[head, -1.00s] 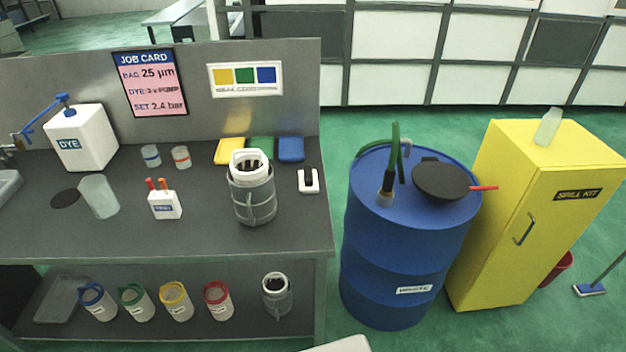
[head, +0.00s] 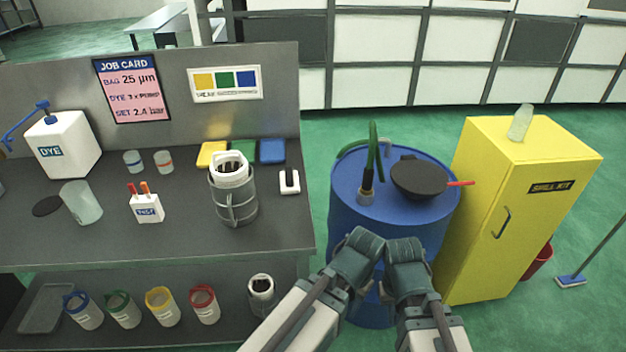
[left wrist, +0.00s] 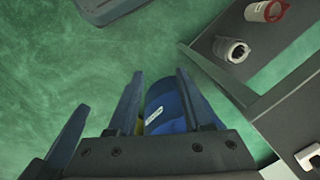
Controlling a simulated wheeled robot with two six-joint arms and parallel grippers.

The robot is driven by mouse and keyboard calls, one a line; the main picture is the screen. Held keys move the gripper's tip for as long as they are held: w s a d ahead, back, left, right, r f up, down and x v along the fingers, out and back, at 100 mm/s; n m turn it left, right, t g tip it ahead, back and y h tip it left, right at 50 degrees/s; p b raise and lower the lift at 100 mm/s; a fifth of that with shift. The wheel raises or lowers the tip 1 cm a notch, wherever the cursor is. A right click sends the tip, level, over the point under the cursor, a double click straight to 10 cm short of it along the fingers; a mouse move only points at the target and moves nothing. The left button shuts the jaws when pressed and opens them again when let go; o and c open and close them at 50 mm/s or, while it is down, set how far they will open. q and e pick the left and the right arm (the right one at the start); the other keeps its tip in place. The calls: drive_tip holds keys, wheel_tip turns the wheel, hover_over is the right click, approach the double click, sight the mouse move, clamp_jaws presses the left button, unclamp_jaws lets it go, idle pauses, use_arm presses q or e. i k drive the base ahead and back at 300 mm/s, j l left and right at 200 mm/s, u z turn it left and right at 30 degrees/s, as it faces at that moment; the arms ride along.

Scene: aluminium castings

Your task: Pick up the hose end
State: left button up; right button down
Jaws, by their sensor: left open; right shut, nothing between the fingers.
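The green hose (head: 374,140) stands in a tight loop on top of the blue drum (head: 345,215). Its near leg runs down to a dark and grey fitting (head: 366,193) on the lid; I cannot tell where the other leg ends. My right gripper (head: 408,255) is shut and empty in front of the drum, below its top, apart from the hose; its fingers are hard to make out. My left arm is beside it. In the left wrist view my left gripper (left wrist: 160,76) is open, with nothing held and the drum (left wrist: 165,105) beyond its fingers.
The yellow spill kit cabinet (head: 540,205) stands close on the right. The grey bench (head: 110,245) with containers is on the left. Green floor is open behind the drum.

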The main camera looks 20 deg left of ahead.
sight(366, 189)
drive_tip(key=u, duration=0.15)
drive_tip(key=i+l+z, duration=0.15)
drive_tip(key=l, duration=0.25)
drive_tip(key=i+l+z, duration=0.15)
drive_tip(key=l, duration=0.25)
drive_tip(key=i+l+z, duration=0.15)
drive_tip(key=i+l, duration=0.2)
